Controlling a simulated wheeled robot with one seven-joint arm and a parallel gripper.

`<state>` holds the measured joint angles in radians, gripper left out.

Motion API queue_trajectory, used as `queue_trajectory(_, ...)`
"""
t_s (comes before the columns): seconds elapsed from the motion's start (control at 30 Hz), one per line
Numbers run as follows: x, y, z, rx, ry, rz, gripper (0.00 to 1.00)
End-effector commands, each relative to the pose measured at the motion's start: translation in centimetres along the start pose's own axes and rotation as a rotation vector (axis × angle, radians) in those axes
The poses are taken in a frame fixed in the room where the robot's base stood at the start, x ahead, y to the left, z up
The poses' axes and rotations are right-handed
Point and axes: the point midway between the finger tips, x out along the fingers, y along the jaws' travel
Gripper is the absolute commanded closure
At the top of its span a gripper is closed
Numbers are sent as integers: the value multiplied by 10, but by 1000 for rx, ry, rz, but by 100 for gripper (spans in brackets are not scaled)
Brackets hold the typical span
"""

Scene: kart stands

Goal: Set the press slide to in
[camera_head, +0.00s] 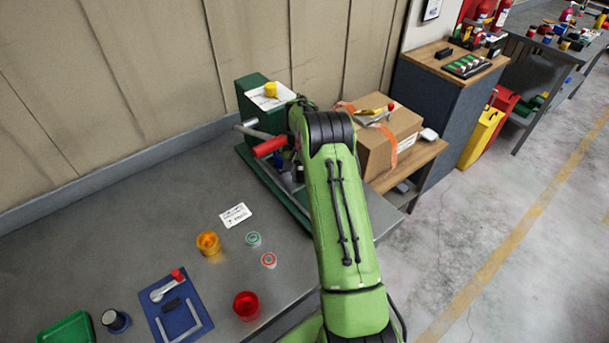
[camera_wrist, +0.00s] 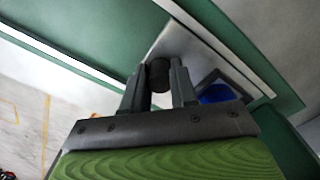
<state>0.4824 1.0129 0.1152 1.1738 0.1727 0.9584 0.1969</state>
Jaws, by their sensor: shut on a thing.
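The green press (camera_head: 258,100) stands at the back of the grey bench, with a red-gripped lever (camera_head: 270,146) on its left side. In the wrist view, my gripper (camera_wrist: 158,84) is shut on the dark round knob (camera_wrist: 158,68) of the press slide. The slide (camera_wrist: 172,42) is a pale metal plate between green rails. In the head view my green arm covers the gripper and most of the slide, so I cannot tell from there how far in the slide is.
A white card (camera_head: 235,215), an amber cup (camera_head: 208,243), two small round pieces, a red cup (camera_head: 246,305) and a blue mat (camera_head: 180,310) with tools lie on the bench. A cardboard box (camera_head: 388,140) stands right of the press. The bench left of the press is clear.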

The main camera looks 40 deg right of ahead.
Motion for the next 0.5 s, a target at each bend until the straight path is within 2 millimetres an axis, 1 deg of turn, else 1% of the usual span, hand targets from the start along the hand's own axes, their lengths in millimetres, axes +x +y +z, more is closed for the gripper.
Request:
queue_trajectory(0.03,-2,-2,-3,-3,11,-5,100)
queue_trajectory(0.27,-3,-3,-4,-4,15,-8,100)
queue_trajectory(0.3,-3,-4,-4,-4,16,-8,70)
queue_trajectory(0.43,-3,-3,-3,-4,13,-7,50)
queue_trajectory(0.47,-3,-3,-3,-4,13,-7,47)
queue_trajectory(0.5,-2,-3,-3,-4,12,-6,47)
